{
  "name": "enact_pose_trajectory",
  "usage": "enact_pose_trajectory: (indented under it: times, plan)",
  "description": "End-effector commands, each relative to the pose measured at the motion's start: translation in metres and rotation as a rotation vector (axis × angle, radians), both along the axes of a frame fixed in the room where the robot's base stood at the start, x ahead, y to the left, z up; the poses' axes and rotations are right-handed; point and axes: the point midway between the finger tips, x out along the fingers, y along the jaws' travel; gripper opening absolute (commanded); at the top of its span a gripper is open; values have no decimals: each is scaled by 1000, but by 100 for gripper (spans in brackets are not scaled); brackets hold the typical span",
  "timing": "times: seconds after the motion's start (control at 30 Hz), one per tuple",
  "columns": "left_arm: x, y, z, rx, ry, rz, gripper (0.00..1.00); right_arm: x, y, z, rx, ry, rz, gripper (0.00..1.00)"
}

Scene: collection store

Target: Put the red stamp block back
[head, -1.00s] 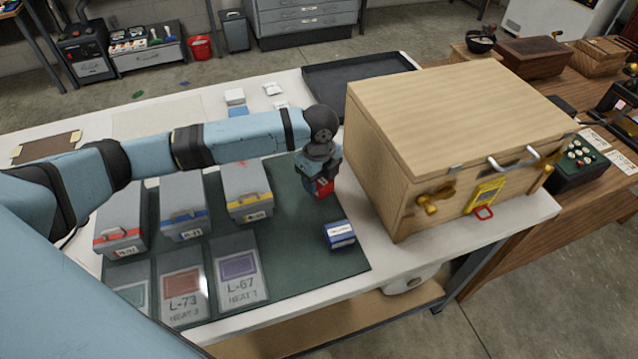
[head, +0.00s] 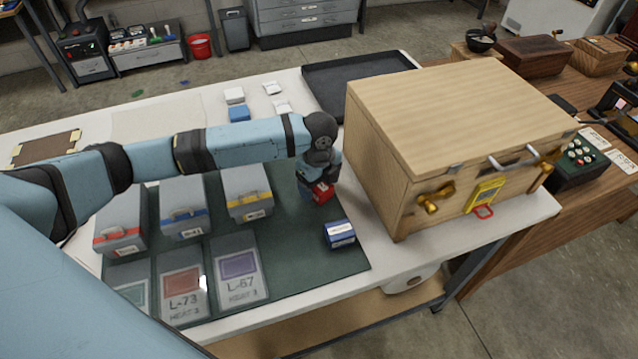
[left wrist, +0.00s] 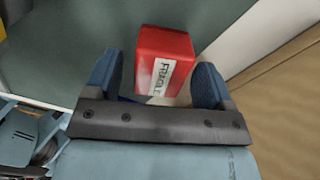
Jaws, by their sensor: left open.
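The red stamp block (head: 322,194), with a white label, is at the right part of the dark green mat (head: 290,262), near the wooden crate. My left gripper (head: 318,180) is directly at it, its hand hiding part of the block. In the left wrist view the red block (left wrist: 165,50) shows a label seeming to read "FRAGILE". There my left gripper (left wrist: 158,72) is open, one blue finger on each side of the block's near end, with visible gaps. Whether the block rests flat on the mat is hard to tell. My right gripper is not in view.
A blue block (head: 340,234) with a white label stands on the mat. Three grey boxes (head: 183,205) and several printed cards (head: 238,268) lie left. The large wooden crate (head: 400,170) stands close on the right. A black tray (head: 350,80) is behind.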

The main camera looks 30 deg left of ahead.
Motion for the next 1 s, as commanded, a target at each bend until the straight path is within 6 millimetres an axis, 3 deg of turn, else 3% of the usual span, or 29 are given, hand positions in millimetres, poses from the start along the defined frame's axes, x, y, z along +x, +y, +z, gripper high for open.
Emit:
enact_pose_trajectory:
  times: [0.53,0.7,1.0]
  plan:
    - [1,0,102,-1,-4,1,76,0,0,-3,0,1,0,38]
    - [1,0,117,0,-1,0,76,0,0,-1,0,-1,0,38]
    - [0,0,119,0,-1,1,76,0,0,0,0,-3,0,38]
